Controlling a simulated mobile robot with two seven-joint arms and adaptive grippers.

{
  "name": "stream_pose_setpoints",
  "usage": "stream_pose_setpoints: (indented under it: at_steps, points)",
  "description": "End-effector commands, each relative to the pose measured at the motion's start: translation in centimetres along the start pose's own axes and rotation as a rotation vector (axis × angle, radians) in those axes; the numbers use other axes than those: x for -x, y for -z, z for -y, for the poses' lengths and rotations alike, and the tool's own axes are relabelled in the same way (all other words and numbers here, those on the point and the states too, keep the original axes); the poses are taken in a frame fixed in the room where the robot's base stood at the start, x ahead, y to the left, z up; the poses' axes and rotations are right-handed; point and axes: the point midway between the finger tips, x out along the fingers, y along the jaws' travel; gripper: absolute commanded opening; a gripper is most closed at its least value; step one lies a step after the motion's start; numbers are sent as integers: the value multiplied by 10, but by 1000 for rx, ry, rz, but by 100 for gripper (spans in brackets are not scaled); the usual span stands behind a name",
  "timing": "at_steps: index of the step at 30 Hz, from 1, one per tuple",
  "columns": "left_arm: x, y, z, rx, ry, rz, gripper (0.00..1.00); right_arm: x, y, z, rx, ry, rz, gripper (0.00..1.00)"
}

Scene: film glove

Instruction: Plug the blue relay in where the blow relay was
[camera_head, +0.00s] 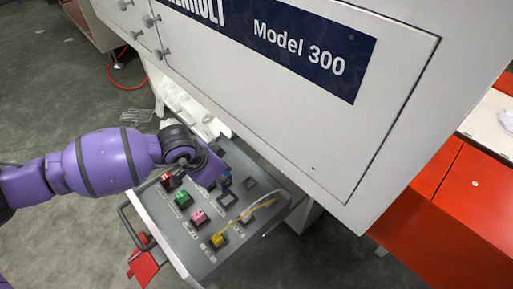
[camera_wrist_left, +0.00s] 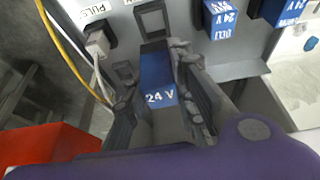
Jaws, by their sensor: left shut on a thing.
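My left gripper (camera_wrist_left: 160,108) is shut on a blue relay (camera_wrist_left: 158,78) marked "24 V". The relay stands out between the fingers in the left wrist view. An empty socket (camera_wrist_left: 152,20) lies just beyond the relay's far end; I cannot tell whether they touch. In the head view my left gripper (camera_head: 217,181) is over the grey panel drawer (camera_head: 165,233), with a patch of blue (camera_head: 224,182) at its fingers. Empty sockets (camera_head: 228,201) and (camera_head: 249,183) show beside and below it. My right gripper is not in view.
Red (camera_head: 171,181), green (camera_head: 183,200), pink (camera_head: 199,217) and yellow (camera_head: 219,240) relays sit along the drawer. Other blue relays (camera_wrist_left: 220,18) stand right of the empty socket. A white plug (camera_wrist_left: 97,42) and yellow wire (camera_wrist_left: 66,45) lie left. The Model 300 cabinet (camera_head: 330,130) overhangs the drawer.

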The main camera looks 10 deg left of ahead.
Motion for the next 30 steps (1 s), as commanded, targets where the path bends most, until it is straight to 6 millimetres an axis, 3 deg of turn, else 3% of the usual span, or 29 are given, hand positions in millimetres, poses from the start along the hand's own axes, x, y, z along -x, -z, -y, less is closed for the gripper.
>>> stream_pose_setpoints:
  at_steps: [8,15,23,30]
  points:
    - [2,1,0,-1,1,-2,0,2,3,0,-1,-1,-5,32]
    - [-1,-1,0,-3,-6,-2,0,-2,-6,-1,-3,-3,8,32]
    - [-21,-9,0,-1,-7,0,0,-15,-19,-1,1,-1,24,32]
    - [-43,-19,0,-2,-6,0,0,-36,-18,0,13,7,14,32]
